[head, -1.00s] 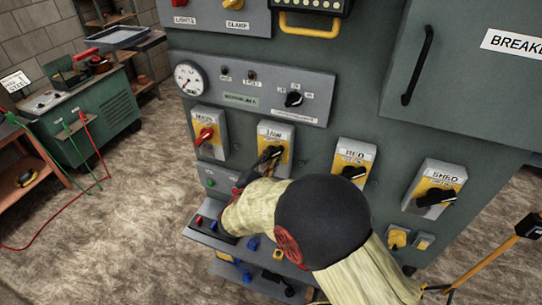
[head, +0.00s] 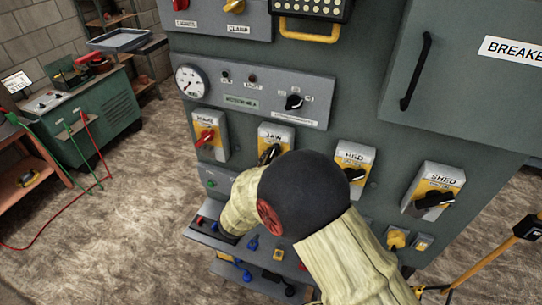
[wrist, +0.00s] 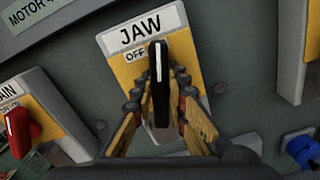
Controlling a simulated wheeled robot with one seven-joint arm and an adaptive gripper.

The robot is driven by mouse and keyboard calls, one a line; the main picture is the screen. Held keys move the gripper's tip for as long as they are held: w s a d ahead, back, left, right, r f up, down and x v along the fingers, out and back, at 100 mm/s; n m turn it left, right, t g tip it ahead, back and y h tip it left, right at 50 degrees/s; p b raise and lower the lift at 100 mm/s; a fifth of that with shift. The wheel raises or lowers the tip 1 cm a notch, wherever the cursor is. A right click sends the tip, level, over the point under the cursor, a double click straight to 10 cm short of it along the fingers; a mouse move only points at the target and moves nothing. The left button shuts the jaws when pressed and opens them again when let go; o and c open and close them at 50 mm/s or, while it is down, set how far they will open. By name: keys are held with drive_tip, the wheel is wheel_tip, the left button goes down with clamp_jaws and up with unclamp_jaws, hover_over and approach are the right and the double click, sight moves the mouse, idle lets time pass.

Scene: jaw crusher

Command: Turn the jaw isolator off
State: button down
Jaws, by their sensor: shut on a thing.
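The jaw isolator (head: 276,137) is a white and yellow plate labelled JAW on the green cabinet. It fills the middle of the wrist view (wrist: 122,70). Its black handle (wrist: 158,75) has a white line and stands roughly upright in the wrist view, its tip beside the word OFF. My gripper (wrist: 161,88) has its fingers on both sides of the handle and is shut on it. In the head view my arm hides the fingers and most of the handle.
The red-handled main isolator (head: 209,138) is left of the jaw one. The RED-like labelled isolator (head: 352,165) and the shed isolator (head: 435,190) are to the right. A shelf with coloured plugs (head: 207,232) juts out below.

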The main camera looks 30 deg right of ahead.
drive_tip(key=n+p, duration=0.1)
drive_tip(key=n, duration=0.2)
drive_tip(key=n+p, duration=0.2)
drive_tip(key=n, duration=0.1)
drive_tip(key=shift+w+a+r+n, duration=0.1)
drive_tip(key=shift+w+n, duration=0.05)
drive_tip(key=shift+n, duration=0.15)
drive_tip(key=n+p, duration=0.4)
drive_tip(key=n, duration=0.2)
drive_tip(key=shift+w+a, duration=0.1)
drive_tip(key=shift+w, duration=0.05)
drive_tip(key=shift+f, duration=0.2)
drive_tip(key=c, duration=1.8)
unclamp_jaws()
drive_tip(key=shift+o, duration=0.2)
drive_tip(key=v, duration=1.2)
